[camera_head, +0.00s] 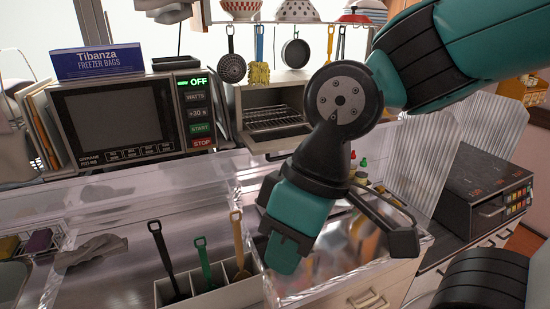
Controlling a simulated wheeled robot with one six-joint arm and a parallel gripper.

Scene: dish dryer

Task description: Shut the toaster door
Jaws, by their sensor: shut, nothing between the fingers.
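The toaster oven (268,112) stands at the back centre, right of the microwave, with a wire rack in its cavity. Its door (278,134) is open, lowered forward and sloping toward me, with its glass pane facing up. My gripper (284,256) hangs in the foreground, right of and below the toaster in the picture, pointing down over the clear-walled counter. It is shut and empty, and looks apart from the door. My arm reaches in from the upper right and covers the area just right of the toaster.
A microwave (128,122) stands left of the toaster, with a freezer bag box (97,61) on top. Pans and utensils hang above the toaster. A utensil holder (215,292) stands in front. Clear ribbed panels (468,150) and a dark appliance (487,192) are at right.

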